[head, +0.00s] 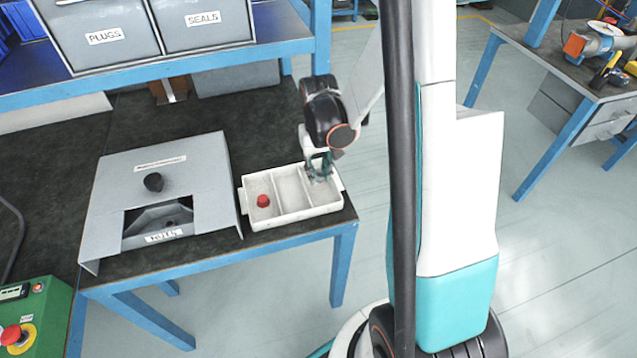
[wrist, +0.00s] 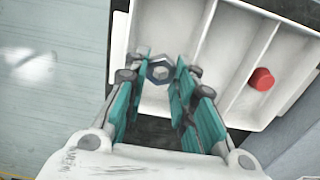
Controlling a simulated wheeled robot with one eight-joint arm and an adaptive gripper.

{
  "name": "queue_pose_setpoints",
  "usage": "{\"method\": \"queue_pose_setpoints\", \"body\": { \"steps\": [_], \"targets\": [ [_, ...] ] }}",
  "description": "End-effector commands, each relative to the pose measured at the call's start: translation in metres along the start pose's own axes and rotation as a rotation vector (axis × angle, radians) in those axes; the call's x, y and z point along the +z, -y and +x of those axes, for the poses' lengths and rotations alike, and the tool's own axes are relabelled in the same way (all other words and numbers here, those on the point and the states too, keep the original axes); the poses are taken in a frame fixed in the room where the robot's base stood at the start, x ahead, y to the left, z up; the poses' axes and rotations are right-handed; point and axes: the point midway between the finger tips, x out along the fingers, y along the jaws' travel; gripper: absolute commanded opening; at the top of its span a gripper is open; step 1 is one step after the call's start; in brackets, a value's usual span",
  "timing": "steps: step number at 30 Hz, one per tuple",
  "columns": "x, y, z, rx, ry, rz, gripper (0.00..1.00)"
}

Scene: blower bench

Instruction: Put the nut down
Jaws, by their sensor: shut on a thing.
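A grey hex nut (wrist: 160,69) is between the fingertips of my gripper (wrist: 159,75) in the wrist view. The fingers have teal pads, and they are shut on the nut. In the head view my gripper (head: 319,172) points down over the right compartment of a white tray (head: 297,216) with three compartments. The nut is too small to make out in the head view. I cannot tell how high it is above the tray floor.
A red cap (head: 263,201) lies in the tray's left compartment; the middle one is empty. A grey sheet-metal housing (head: 108,205) with a black knob (head: 153,182) and an opening stands left of the tray. Grey bins (head: 205,25) sit on the shelf above. The tray is near the bench's right edge.

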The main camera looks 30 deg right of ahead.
Motion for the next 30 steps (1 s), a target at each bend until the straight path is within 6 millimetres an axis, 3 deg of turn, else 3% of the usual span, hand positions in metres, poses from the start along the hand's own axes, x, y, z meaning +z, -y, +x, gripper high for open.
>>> {"method": "queue_pose_setpoints", "body": {
  "steps": [9,22,23,30],
  "targets": [
    [0.000,0.000,0.041,0.000,0.000,0.000,0.01],
    [0.000,0.000,0.046,0.000,0.000,0.000,0.01],
    [0.000,0.000,0.045,0.000,0.000,0.000,0.31],
    [0.000,0.000,0.044,0.000,0.000,0.000,0.33]
  ]
}}
